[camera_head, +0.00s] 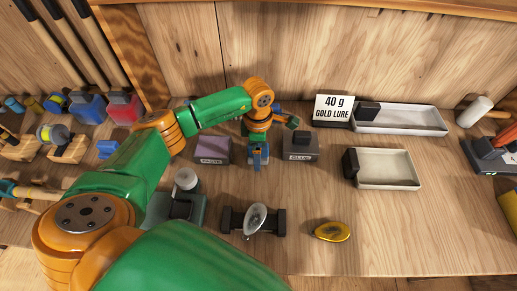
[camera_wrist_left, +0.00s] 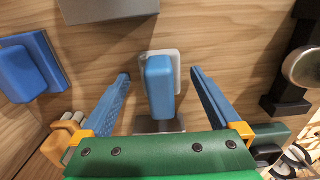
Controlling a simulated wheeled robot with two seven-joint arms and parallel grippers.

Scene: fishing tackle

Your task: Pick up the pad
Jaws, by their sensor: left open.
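A small blue block on a pale grey plate, which I take to be the pad (camera_wrist_left: 158,85), lies between the fingers of my left gripper (camera_wrist_left: 160,92) in the left wrist view. The fingers are open, one on each side, with a visible gap to it. In the head view my left gripper (camera_head: 259,155) points down at the bench between a purple box (camera_head: 213,150) and a grey box (camera_head: 299,146), and hides most of what is under it. My right gripper is not in view.
A silver spoon-shaped piece on a black stand (camera_head: 254,220) and a yellow lure (camera_head: 331,232) lie in front. Two white trays (camera_head: 400,118) (camera_head: 388,168) stand at right by a "40 g GOLD LURE" sign (camera_head: 333,110). Another blue block (camera_wrist_left: 28,66) shows in the left wrist view.

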